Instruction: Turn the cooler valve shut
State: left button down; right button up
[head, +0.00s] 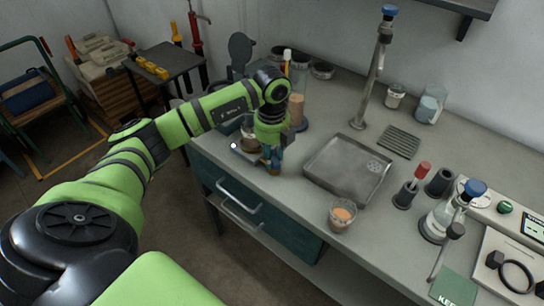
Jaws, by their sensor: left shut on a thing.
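My left gripper (271,166) points down at the bench's front left edge, beside a small glass beaker with dark contents (249,142) on a flat plate. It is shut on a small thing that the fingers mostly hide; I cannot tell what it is. I cannot tell for sure which fitting is the cooler valve. A tall metal tap with a blue top (389,13) stands at the back of the bench. A clear flask (438,222) stands at the right, near a second blue knob (474,187). My right gripper is out of view.
A grey metal tray (348,169) sits mid-bench, with a glass of orange-brown contents (341,215) near the front edge. A red-handled tool (411,186) stands in a dark holder. A vented grille (399,142) lies behind. The bench between tray and back wall is partly clear.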

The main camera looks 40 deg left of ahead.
pick_arm(q)
jog(key=m+b, duration=0.1)
jog(key=m, duration=0.1)
jog(key=m+b, duration=0.2)
jog(key=m, duration=0.1)
jog(key=shift+w+a+f+m, duration=0.1)
jog(key=shift+f+m, duration=0.05)
jog(key=shift+m, duration=0.15)
jog(key=m+b, duration=0.3)
jog(key=m, duration=0.1)
jog(key=shift+w+m, duration=0.15)
jog(key=shift+m, duration=0.55)
jog(key=c, duration=0.9)
grip_release()
